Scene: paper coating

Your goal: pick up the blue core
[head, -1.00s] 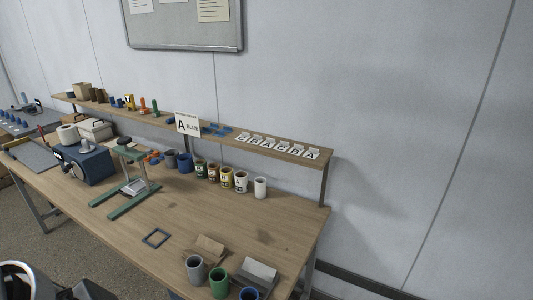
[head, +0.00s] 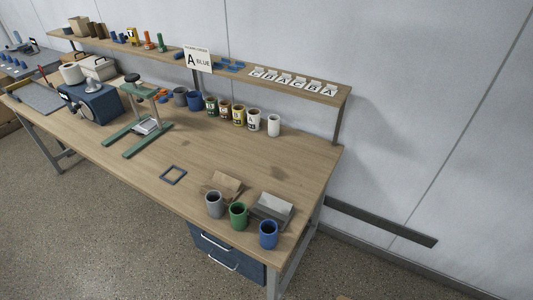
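Neither of my grippers is in view. Several blue things could be the blue core, and I cannot tell which is meant. A small blue piece (head: 178,55) is on the raised shelf, just left of the "A BLUE" sign (head: 198,60). Another small blue piece (head: 119,37) stands further left on the shelf, near orange and green upright pieces (head: 161,46). Flat blue pieces (head: 235,66) lie right of the sign. A blue cup-like container (head: 268,235) stands at the table's front right corner, and a blue pot (head: 194,101) stands below the shelf.
The wooden table (head: 240,157) has clear room in its middle. A green stand (head: 138,120), a dark square frame (head: 173,175), grey (head: 214,205) and green (head: 238,217) cups and several labelled cans (head: 239,115) stand on it. Blue drawers (head: 225,250) are underneath.

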